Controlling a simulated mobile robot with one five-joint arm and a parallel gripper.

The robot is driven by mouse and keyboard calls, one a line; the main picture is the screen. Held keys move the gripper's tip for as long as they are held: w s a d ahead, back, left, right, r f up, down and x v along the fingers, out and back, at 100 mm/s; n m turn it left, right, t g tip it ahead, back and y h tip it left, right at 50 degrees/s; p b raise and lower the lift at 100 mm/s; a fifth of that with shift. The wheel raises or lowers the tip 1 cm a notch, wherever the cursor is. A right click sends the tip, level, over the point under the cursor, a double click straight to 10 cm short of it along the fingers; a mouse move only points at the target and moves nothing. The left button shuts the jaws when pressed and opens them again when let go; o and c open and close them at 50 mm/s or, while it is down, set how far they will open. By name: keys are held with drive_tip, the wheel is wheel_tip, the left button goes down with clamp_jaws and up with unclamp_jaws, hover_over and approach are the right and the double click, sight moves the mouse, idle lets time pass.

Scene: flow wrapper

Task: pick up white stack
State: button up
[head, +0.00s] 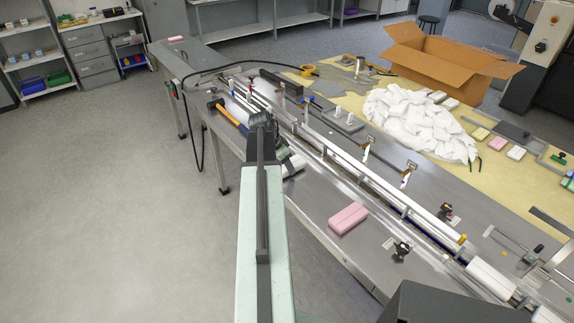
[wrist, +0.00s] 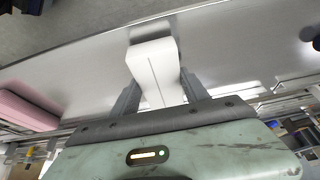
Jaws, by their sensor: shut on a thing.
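The white stack (wrist: 153,66) shows in the middle of the wrist view as a smooth white block with a thin seam down its length. My gripper (wrist: 158,92) is shut on it, with one dark finger on each side. The metal table top shows around the stack; I cannot tell whether the stack touches it. In the head view my arm reaches away over the table's near edge. It hides most of the gripper and the stack there; a pale bit (head: 297,160) shows just right of the arm's end.
A pink stack (head: 348,218) lies on the metal table to the right, also at the left of the wrist view (wrist: 28,110). A guide rail runs behind. A white pile (head: 415,120) and cardboard box (head: 447,58) are farther back.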

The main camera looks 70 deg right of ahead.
wheel_tip(320, 180, up, 9)
drive_tip(key=p, duration=0.8)
drive_tip(key=shift+r+p, duration=0.2)
drive_tip(key=shift+p, duration=0.1)
drive_tip(key=shift+f, duration=0.1)
